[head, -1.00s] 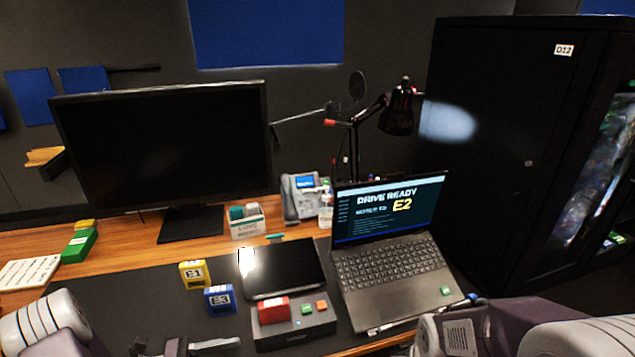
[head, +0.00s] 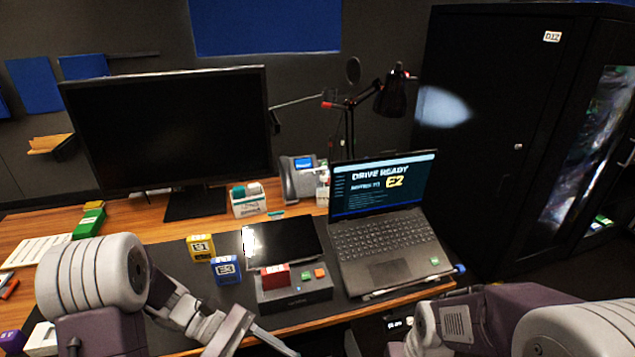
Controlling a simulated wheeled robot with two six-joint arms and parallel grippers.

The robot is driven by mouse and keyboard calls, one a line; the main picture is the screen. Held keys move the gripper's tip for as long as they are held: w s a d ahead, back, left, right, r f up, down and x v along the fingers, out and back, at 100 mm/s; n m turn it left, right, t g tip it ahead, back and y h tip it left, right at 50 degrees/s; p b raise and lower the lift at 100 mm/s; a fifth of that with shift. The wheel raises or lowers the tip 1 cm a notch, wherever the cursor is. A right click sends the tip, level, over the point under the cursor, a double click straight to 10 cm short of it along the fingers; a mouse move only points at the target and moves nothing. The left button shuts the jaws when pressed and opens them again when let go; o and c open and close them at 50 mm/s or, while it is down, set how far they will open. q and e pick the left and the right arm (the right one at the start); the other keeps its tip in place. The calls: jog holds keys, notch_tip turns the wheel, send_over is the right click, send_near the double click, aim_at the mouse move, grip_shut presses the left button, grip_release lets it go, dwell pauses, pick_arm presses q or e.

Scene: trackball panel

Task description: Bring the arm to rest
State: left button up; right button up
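My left arm comes in from the lower left. Its gripper (head: 268,338) is at the bottom edge, in front of the desk. One pale finger shows, pointing down to the right; the rest is cut off, so I cannot tell its opening. I see nothing held. My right arm (head: 455,325) is at the lower right, in front of the laptop (head: 388,245); its gripper is out of view. The laptop screen reads "DRIVE READY" and "E2". A dark box with a red block (head: 275,277) and green and orange buttons stands on the black mat (head: 180,258).
The yellow E1 block (head: 201,247) and blue E3 block (head: 225,269) stand on the mat, left of the box. A dark tablet (head: 285,240) lies behind the box. A monitor (head: 170,130), phone (head: 300,178) and lamp (head: 390,97) stand behind. A black cabinet (head: 485,120) is at right.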

pick_arm(q)
jog(key=s+a+f+m+y, duration=0.2)
jog(key=s+f+m+y, duration=0.2)
jog(key=s+m+y, duration=0.3)
jog(key=w+a+f+m+t+y, duration=0.4)
jog(key=w+a+t+y, duration=0.2)
jog(key=w+a, duration=0.2)
notch_tip(320, 180, up, 14)
jog(key=p, duration=1.3)
jog(key=shift+p, duration=0.3)
jog(key=shift+s+a, duration=0.1)
